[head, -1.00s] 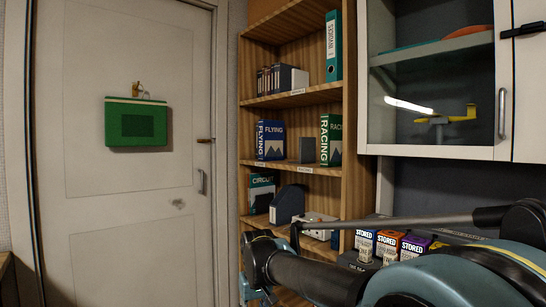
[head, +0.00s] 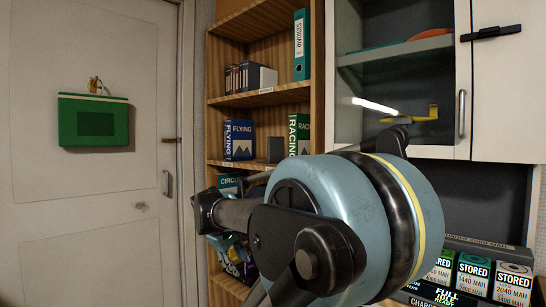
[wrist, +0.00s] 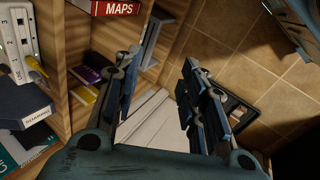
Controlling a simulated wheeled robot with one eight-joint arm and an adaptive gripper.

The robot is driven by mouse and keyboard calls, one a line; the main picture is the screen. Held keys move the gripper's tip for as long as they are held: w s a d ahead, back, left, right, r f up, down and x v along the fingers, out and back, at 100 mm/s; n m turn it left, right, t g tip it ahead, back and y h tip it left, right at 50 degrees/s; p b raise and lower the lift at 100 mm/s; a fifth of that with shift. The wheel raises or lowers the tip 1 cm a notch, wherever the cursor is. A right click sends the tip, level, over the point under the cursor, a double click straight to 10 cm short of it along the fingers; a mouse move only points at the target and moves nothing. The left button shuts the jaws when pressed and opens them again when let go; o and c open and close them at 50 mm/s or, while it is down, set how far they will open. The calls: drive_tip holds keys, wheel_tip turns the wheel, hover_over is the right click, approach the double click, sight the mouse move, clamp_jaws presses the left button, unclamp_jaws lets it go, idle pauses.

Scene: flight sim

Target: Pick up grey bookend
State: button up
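A small plain grey block, which looks like the grey bookend (head: 275,149), stands on the middle shelf in the head view. It sits between the blue FLYING book (head: 239,139) and the green and white RACING book (head: 299,134). My arm is in front of the shelves below and right of it. My gripper (wrist: 158,72) shows in the wrist view with its two fingers spread and nothing between them. It is beside the bookcase, apart from the bookend. I cannot clearly make out the fingers in the head view.
A wooden bookcase (head: 260,97) stands right of a white door with a green pouch (head: 93,121). A glass-fronted cabinet (head: 418,151) hangs on the right, above STORED boxes (head: 474,275). The wrist view shows a red MAPS book (wrist: 116,8) and tiled floor (wrist: 225,45).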

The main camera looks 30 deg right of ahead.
drive_tip(key=w+d+r+n+t+h, duration=0.1)
drive_tip(key=w+d+r+n+h, duration=0.4)
drive_tip(key=w+r, duration=0.4)
drive_tip(key=w+d+r+n+h, duration=0.25)
drive_tip(key=w+d+r, duration=0.4)
drive_tip(key=r, duration=0.45)
drive_tip(key=n+t+h, duration=0.2)
drive_tip(key=n+h, duration=0.2)
drive_tip(key=n, duration=0.5)
approach(269, 145)
drive_tip(key=shift+h, duration=0.25)
drive_tip(key=x, duration=1.1)
drive_tip(key=shift+w+a+f, duration=0.1)
drive_tip(key=shift+f, duration=0.2)
drive_tip(key=shift+w+x, duration=0.15)
drive_tip(key=shift+x, duration=1.45)
drive_tip(key=shift+w+x, duration=0.15)
drive_tip(key=shift+x, duration=1.5)
drive_tip(key=shift+a+r, duration=0.1)
drive_tip(key=shift+a, duration=0.05)
clamp_jaws()
